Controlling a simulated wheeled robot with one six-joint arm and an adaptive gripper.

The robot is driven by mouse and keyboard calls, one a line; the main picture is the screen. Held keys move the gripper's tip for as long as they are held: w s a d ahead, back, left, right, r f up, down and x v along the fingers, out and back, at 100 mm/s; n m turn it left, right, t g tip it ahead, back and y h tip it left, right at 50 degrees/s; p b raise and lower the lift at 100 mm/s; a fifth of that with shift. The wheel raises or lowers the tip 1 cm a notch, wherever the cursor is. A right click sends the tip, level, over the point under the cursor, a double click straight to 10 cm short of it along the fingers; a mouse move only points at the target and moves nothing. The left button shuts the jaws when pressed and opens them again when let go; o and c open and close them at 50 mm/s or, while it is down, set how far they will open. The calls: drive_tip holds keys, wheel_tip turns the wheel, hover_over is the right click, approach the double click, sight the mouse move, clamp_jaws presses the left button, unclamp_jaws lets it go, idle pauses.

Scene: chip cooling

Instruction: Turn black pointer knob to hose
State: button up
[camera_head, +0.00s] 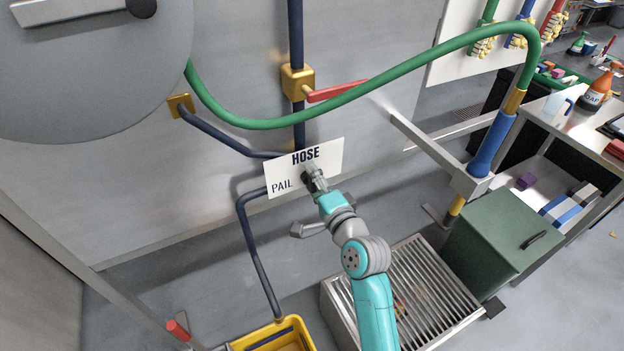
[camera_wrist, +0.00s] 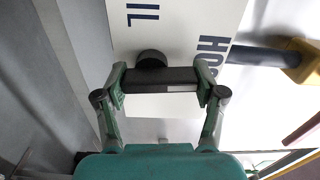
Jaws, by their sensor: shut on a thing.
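The white sign plate (camera_head: 322,176) on the wall carries HOSE along its top and PAIL at its lower left. The black pointer knob (camera_head: 307,177) sits on this plate, mostly hidden behind my gripper (camera_head: 315,180). In the wrist view the knob (camera_wrist: 150,75) shows as a dark bar with a round hub, the bar spanning between the fingertips. A pale mark shows on the right part of the bar, on the HOSE side. My gripper (camera_wrist: 163,86) is shut on the knob, one finger at each end of the bar.
A blue pipe with a brass valve (camera_head: 297,82) and red lever (camera_head: 337,91) rises above the plate. A green hose (camera_head: 400,72) arches to the right. A yellow pail (camera_head: 270,338) stands below, and a metal grate (camera_head: 425,290) lies under my arm.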

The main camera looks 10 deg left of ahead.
drive_tip(key=shift+d+f+m, duration=0.1)
drive_tip(key=shift+m, duration=0.5)
drive_tip(key=o, duration=1.2)
drive_tip(key=shift+c, duration=0.2)
drive_tip(key=v, duration=1.2)
